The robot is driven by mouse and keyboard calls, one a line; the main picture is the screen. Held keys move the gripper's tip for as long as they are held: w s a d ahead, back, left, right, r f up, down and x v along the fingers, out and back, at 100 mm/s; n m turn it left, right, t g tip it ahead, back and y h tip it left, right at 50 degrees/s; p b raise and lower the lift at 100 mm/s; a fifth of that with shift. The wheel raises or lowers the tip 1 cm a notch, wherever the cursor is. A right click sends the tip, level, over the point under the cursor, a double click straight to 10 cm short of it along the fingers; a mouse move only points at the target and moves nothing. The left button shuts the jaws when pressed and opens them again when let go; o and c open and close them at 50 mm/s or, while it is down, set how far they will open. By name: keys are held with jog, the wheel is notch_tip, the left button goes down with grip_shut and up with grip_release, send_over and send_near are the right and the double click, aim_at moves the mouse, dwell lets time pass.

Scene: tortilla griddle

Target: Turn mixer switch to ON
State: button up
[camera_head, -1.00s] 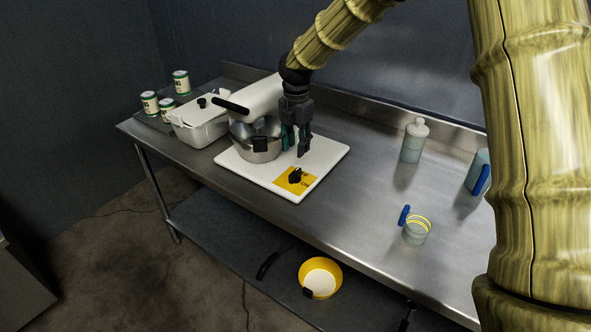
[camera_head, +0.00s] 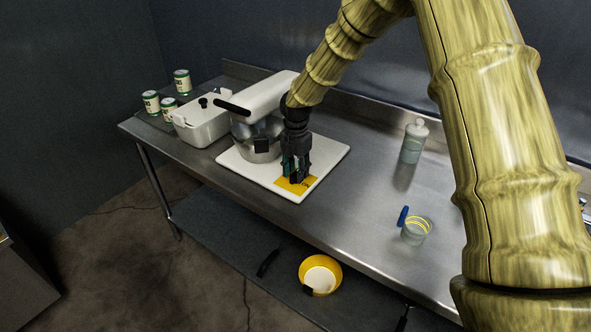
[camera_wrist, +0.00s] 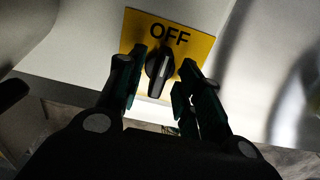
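The mixer (camera_head: 262,97) is white and stands on the steel table with a metal bowl (camera_head: 258,147) under its head. Its white base (camera_head: 323,152) carries a yellow plate (camera_head: 283,184) with a black switch knob. In the wrist view the knob (camera_wrist: 159,68) has a white line and sits below the word OFF on the plate (camera_wrist: 137,27). My gripper (camera_head: 297,180) is just over the plate. In the wrist view my gripper (camera_wrist: 160,88) is open, one finger on each side of the knob, with gaps visible. The ON label is not visible in the wrist view.
A white lidded container (camera_head: 203,124) and several cans (camera_head: 182,82) stand at the table's left. A bottle (camera_head: 414,141) and a glass mug (camera_head: 415,231) stand to the right. A yellow pan (camera_head: 331,265) is on the lower shelf. The front right tabletop is clear.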

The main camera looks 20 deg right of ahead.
grip_shut()
jog(key=shift+m, duration=0.3)
jog(key=m+p, duration=0.1)
jog(key=m, duration=0.7)
jog(key=shift+m+p, duration=0.35)
jog(key=shift+m, duration=0.05)
jog(key=m, duration=0.4)
jog(key=shift+m, duration=2.2)
